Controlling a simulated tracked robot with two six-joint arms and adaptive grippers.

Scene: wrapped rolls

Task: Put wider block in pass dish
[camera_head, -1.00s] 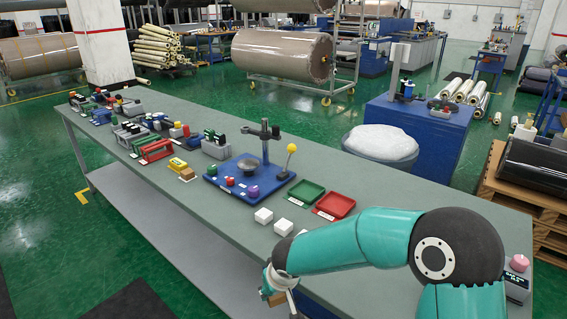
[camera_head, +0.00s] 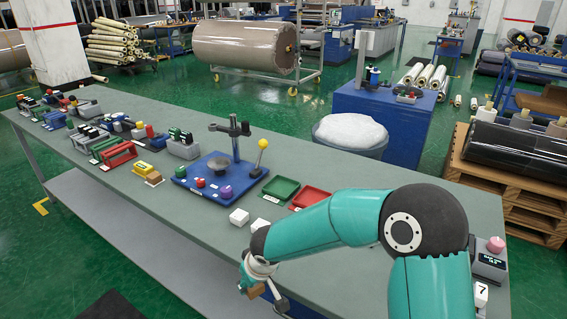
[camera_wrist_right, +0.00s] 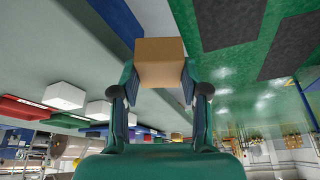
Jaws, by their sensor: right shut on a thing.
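My right gripper (camera_head: 255,279) is shut on a tan block (camera_head: 257,291), held out by the table's front edge. The wrist view shows the tan block (camera_wrist_right: 160,60) between both fingers of the right gripper (camera_wrist_right: 160,88). A green dish (camera_head: 281,187) and a red dish (camera_head: 309,196) lie on the table beyond my right arm, with small labels in front. The arm partly covers the red dish. I cannot read which label says pass. My left gripper is not in view.
Two white blocks (camera_head: 239,216) sit on the grey table (camera_head: 190,220) between the gripper and the dishes. A blue base (camera_head: 205,190) with a stand and coloured knobs is left of the dishes. A yellow-ball lever (camera_head: 262,144) rises beside the green dish.

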